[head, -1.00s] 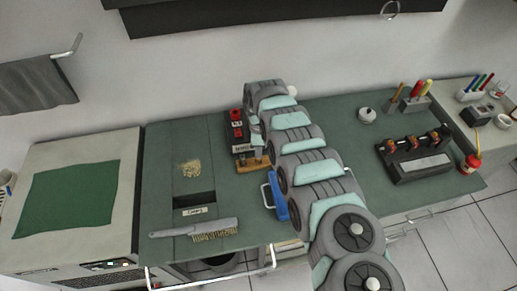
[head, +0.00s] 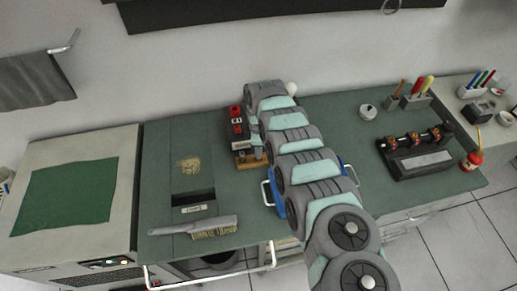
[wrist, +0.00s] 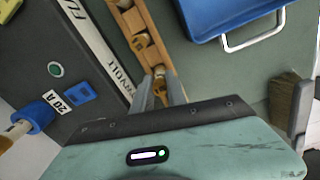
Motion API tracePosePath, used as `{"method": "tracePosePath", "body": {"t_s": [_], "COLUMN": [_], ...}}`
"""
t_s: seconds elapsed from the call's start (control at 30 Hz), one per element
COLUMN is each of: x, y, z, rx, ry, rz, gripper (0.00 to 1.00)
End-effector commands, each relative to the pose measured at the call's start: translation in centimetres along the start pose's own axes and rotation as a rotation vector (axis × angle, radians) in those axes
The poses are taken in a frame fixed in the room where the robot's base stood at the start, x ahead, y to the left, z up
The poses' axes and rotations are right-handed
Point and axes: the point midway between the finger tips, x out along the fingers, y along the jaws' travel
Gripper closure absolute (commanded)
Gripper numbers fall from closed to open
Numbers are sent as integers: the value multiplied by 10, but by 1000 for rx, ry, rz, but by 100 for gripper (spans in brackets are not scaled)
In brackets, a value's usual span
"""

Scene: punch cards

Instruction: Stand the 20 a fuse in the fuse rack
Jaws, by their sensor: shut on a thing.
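The fuse rack (wrist: 139,28) is a narrow wooden block with a row of pockets, some showing brass-coloured fuse ends. In the head view the rack (head: 248,160) lies left of my arm, partly covered. My gripper (wrist: 160,88) is over the rack's near end in the wrist view, shut on a brass-capped fuse (wrist: 160,72). The fuse's lower part is hidden, so I cannot tell how deep it sits in a pocket. A 20 A label (wrist: 61,101) is on the dark fuse panel (wrist: 45,35), beside a small blue block (wrist: 80,92).
A blue tray (wrist: 225,15) with a metal handle lies close to the rack. A blue-capped part (wrist: 35,113) sticks out from the panel. A brush (head: 205,227) lies at the front left. A dark stand (head: 418,160) occupies the bench's right side.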

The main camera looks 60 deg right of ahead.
Motion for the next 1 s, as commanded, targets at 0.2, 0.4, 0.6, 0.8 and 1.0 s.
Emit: {"method": "tracePosePath", "body": {"t_s": [0.2,0.4,0.6,0.8,1.0], "x": [3,9,11,11,11], "y": [0,0,0,0,0], "z": [0,-1,0,0,0], "rx": [-1,0,1,0,0], "ry": [0,0,0,0,0], "rz": [0,-1,0,0,0], "gripper": [100,100,100,79,63]}}
